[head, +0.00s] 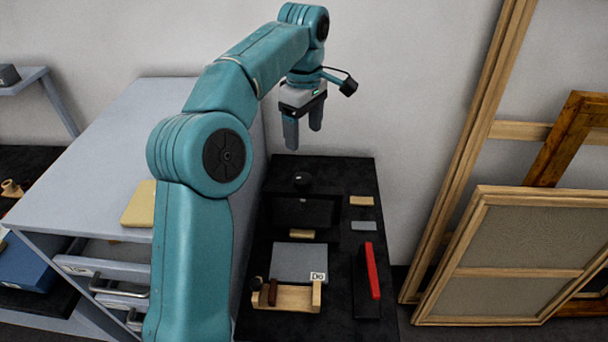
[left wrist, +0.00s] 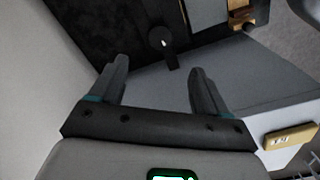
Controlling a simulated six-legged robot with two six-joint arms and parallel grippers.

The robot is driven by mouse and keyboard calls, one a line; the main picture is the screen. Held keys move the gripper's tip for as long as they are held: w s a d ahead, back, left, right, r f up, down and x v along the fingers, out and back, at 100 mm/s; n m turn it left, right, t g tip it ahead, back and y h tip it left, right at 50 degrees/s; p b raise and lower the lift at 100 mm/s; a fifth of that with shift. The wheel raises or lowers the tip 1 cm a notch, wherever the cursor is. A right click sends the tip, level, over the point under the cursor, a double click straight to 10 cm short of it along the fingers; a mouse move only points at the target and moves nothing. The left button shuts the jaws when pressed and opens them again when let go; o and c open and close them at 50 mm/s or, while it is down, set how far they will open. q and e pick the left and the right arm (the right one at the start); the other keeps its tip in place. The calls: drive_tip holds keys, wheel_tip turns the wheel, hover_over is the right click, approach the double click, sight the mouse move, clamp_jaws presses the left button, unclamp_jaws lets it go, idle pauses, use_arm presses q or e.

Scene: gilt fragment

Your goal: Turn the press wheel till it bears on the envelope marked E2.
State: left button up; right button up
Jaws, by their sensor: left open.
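My left gripper (head: 303,138) is open and empty, hanging fingers down above the far end of the black bench top (head: 341,243). A dark round knob (head: 301,179), perhaps the press wheel, stands below it near a dark flat frame (head: 304,211). In the left wrist view, the knob (left wrist: 160,38) shows beyond and between the open fingers (left wrist: 158,68), apart from them. I cannot make out an envelope marked E2. A yellow packet (head: 140,203) lies on the grey cabinet; in the left wrist view the packet (left wrist: 291,137) bears an unreadable label. My right gripper is out of view.
A grey panel (head: 300,260) with a small label lies on the bench behind a wooden holder (head: 292,297). The grey cabinet (head: 120,130) is on the left; wooden frames (head: 510,255) lean at right.

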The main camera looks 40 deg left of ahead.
sight(302, 178)
use_arm(q)
drive_tip(key=f, duration=0.8)
drive_tip(key=f+b, duration=0.1)
drive_tip(key=f, duration=0.3)
drive_tip(key=shift+s+a+f, duration=0.2)
drive_tip(key=shift+s+a, duration=0.05)
drive_tip(key=shift+s, duration=0.15)
drive_tip(key=shift+w+f, duration=0.1)
drive_tip(key=shift+f, duration=0.25)
drive_tip(key=shift+w+d+f, duration=0.15)
drive_tip(key=shift+w+f, duration=0.1)
drive_tip(key=shift+w, duration=0.05)
drive_tip(key=shift+s+r, duration=0.1)
drive_tip(key=shift+s, duration=0.15)
drive_tip(key=shift+c, duration=0.6)
drive_tip(key=c, duration=0.5)
drive_tip(key=shift+w, duration=0.1)
drive_tip(key=c, duration=0.4)
